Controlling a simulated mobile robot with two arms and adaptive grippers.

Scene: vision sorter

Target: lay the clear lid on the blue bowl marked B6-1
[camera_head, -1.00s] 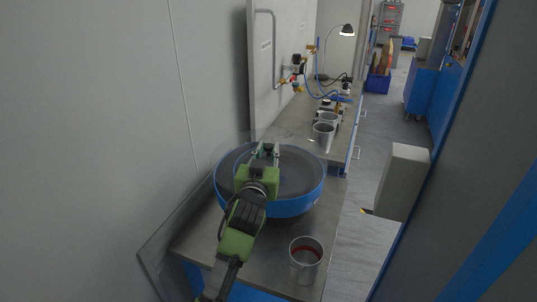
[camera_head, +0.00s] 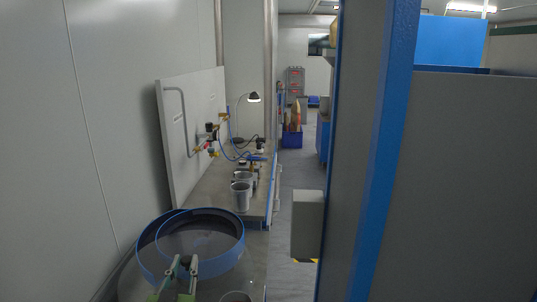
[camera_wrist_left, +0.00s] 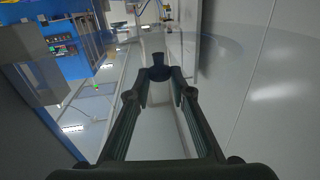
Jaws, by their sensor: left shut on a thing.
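The blue bowl (camera_head: 146,262) stands on the bench at the lower left of the head view. Any mark on it is unreadable. My left gripper (camera_head: 180,268) shows at the bottom of that view, in front of the bowl's near side. In the left wrist view its fingers (camera_wrist_left: 160,88) are shut on the dark knob (camera_wrist_left: 158,72) of the clear lid (camera_wrist_left: 265,62), whose see-through disc spreads beyond the fingers. In the head view the lid's outline is faint over the bowl; I cannot tell whether they touch. My right gripper is not in view.
Metal cups (camera_head: 241,197) stand on the bench (camera_head: 212,188) behind the bowl, and another cup's rim (camera_head: 236,296) shows at the bottom edge. A pale upright panel (camera_head: 185,130) bounds the left. A grey box (camera_head: 307,224) and a blue-edged wall (camera_head: 385,150) are right.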

